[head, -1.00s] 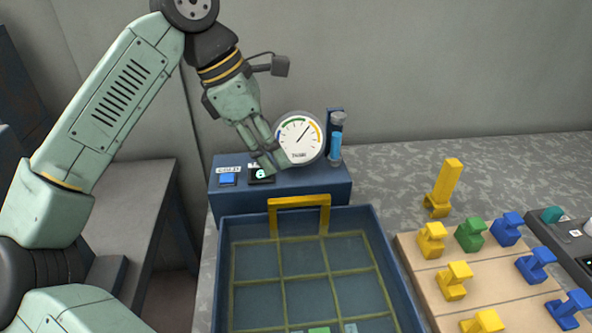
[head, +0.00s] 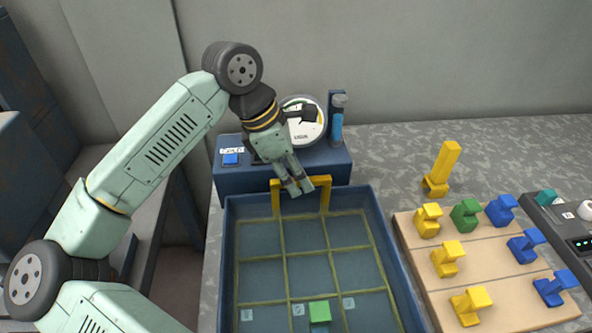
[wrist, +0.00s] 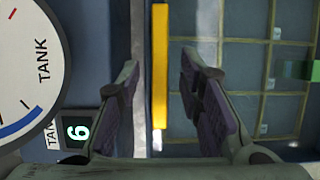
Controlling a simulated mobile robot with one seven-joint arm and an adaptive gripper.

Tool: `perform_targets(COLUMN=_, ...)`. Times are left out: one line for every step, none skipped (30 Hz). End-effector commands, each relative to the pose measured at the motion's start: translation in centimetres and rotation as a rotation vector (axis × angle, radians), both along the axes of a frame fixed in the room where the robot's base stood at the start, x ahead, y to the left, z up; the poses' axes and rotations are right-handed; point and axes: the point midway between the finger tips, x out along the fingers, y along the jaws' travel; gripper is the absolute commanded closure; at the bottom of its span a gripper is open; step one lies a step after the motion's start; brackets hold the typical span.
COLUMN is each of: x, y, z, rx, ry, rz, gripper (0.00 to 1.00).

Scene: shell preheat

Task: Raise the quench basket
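The quench basket is a yellow-green wire grid (head: 284,250) sitting inside the blue tank (head: 229,265). Its yellow arch handle (head: 326,197) stands at the tank's back edge. My gripper (head: 299,189) is at the top bar of this handle, fingers pointing down. In the wrist view the yellow handle bar (wrist: 160,30) lies between the two dark finger pads of my gripper (wrist: 160,70), with gaps on both sides. The gripper is open. A green block (head: 320,312) is in the basket's front part.
To the right are a wooden board (head: 490,270) with coloured pieces and an upright yellow piece (head: 442,170).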

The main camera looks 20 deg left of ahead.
Motion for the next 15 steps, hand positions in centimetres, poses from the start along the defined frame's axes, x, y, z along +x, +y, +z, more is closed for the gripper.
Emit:
perform_targets(x=-0.01, y=0.01, z=0.01, rx=0.000, ry=0.000, rz=0.000, gripper=0.67)
perform_targets(x=0.00, y=0.02, z=0.01, rx=0.000, ry=0.000, rz=0.000, gripper=0.67)
perform_targets(x=0.00, y=0.02, z=0.01, rx=0.000, ry=0.000, rz=0.000, gripper=0.68)
perform_targets(x=0.01, y=0.01, z=0.02, rx=0.000, ry=0.000, rz=0.000, gripper=0.70)
perform_targets(x=0.00, y=0.01, z=0.03, rx=0.000, ry=0.000, rz=0.000, gripper=0.72)
perform_targets(x=0.00, y=0.01, z=0.03, rx=0.000, ry=0.000, rz=0.000, gripper=0.75)
perform_targets(x=0.00, y=0.02, z=0.04, rx=0.000, ry=0.000, rz=0.000, gripper=0.77)
perform_targets(x=0.00, y=0.02, z=0.04, rx=0.000, ry=0.000, rz=0.000, gripper=0.79)
perform_targets(x=0.00, y=0.02, z=0.04, rx=0.000, ry=0.000, rz=0.000, gripper=0.81)
perform_targets(x=0.00, y=0.02, z=0.05, rx=0.000, ry=0.000, rz=0.000, gripper=0.83)
perform_targets(x=0.00, y=0.02, z=0.05, rx=0.000, ry=0.000, rz=0.000, gripper=0.85)
perform_targets(x=0.00, y=0.02, z=0.05, rx=0.000, ry=0.000, rz=0.000, gripper=0.88)
perform_targets(x=0.01, y=0.03, z=0.05, rx=0.000, ry=0.000, rz=0.000, gripper=0.90)
perform_targets(x=0.01, y=0.03, z=0.05, rx=0.000, ry=0.000, rz=0.000, gripper=0.92)
perform_targets(x=0.01, y=0.03, z=0.05, rx=0.000, ry=0.000, rz=0.000, gripper=0.95)
